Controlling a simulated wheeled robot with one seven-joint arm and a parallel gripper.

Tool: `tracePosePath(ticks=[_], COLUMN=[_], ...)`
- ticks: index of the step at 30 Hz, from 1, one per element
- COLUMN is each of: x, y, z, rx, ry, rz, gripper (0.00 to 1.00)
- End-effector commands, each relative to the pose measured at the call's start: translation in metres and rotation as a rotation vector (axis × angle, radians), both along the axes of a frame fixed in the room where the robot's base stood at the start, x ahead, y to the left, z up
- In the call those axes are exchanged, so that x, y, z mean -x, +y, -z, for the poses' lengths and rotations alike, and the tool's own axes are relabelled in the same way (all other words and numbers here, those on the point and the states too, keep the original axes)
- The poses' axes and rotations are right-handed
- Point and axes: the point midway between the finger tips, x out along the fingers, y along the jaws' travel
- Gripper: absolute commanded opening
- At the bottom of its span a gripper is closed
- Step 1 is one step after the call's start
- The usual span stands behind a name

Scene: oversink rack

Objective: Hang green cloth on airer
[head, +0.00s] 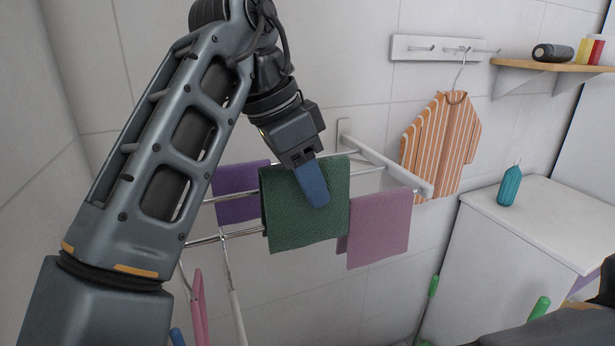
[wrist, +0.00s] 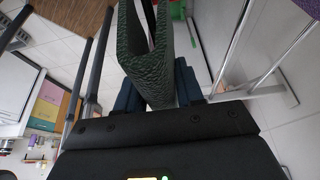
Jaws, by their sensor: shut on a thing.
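The green cloth (head: 290,225) hangs at the airer in the head view, in front of its rails and between a purple cloth and a pink cloth. My gripper (head: 316,196) is at the cloth, its blue finger lying over the upper right part of it. In the wrist view the green cloth (wrist: 150,62) runs between the blue fingers of my gripper (wrist: 160,88), which are shut on it. The cloth looks folded over, with two layers showing. The airer (head: 385,165) is wall-mounted with thin metal rails; whether a rail bears the green cloth is hidden.
A purple cloth (head: 238,192) hangs on the airer at the left, a pink cloth (head: 380,228) at the right. A striped shirt (head: 445,145) hangs from a wall hook rail (head: 440,49). A white cabinet (head: 540,225) bearing a teal bottle (head: 510,187) stands at the right.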

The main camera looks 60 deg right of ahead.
Motion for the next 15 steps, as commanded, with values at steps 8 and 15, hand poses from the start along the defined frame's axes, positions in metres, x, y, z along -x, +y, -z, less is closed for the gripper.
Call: tracePosePath(ticks=[8,15], x=[0.000,0.000], y=[0.000,0.000], z=[0.030,0.050], rx=[0.001,0.001], ry=[-0.001,0.001], rz=[0.000,0.000], gripper=[0.07,0.07])
